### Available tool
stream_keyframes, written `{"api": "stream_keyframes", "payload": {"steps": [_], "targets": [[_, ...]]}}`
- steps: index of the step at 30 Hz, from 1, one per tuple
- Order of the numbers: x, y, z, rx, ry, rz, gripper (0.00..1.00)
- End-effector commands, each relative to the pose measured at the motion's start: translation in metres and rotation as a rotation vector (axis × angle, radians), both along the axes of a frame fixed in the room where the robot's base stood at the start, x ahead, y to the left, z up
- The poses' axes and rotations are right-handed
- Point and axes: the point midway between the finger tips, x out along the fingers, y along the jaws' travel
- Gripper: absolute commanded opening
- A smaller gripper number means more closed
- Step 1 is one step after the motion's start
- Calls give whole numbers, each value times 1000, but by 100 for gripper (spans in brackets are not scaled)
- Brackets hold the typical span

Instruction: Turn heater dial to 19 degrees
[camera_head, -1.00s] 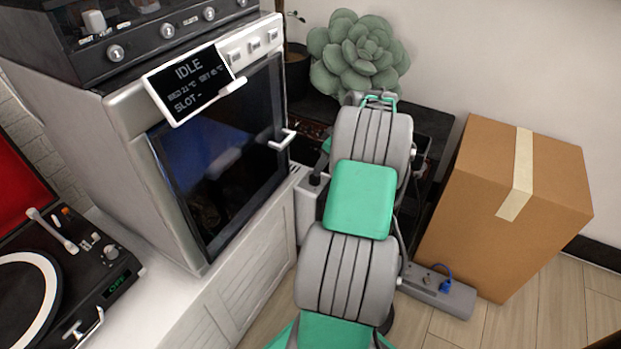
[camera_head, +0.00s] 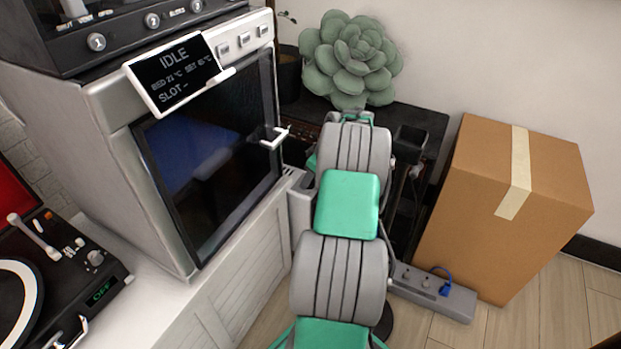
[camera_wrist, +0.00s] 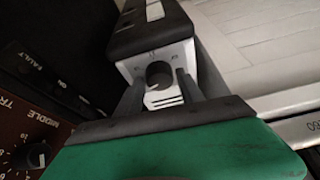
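A pale heater-like box (camera_head: 302,208) stands beside the white cabinet in the head view, partly hidden by my arm. In the wrist view, a box with a black top (camera_wrist: 152,28) and pale slotted front lies straight ahead, and looks like the same heater. A round dark dial (camera_wrist: 159,74) shows on its near end. No degree setting is readable on it. My gripper (camera_wrist: 160,84) has its two grey fingers apart, one on each side of the dial in the picture. I cannot tell whether they touch it. My arm hides the gripper in the head view.
An oven-like machine (camera_head: 205,170) with an IDLE display (camera_head: 172,72) stands on the cabinet at left. A dark panel with a MIDDLE knob (camera_wrist: 38,156) is close at left in the wrist view. A power strip (camera_head: 435,293) and cardboard box (camera_head: 490,215) are at right.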

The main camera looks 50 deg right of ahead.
Motion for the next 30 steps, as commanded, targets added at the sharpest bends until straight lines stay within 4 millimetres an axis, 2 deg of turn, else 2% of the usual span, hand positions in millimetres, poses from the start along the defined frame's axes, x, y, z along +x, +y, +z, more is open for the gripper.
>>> {"api": "stream_keyframes", "payload": {"steps": [2,15,23,30], "targets": [[0,0,0,0,0,0,37],[0,0,0,0,0,0,1],[0,0,1,0,0,-11,0],[0,2,2,1,1,-94,0]]}}
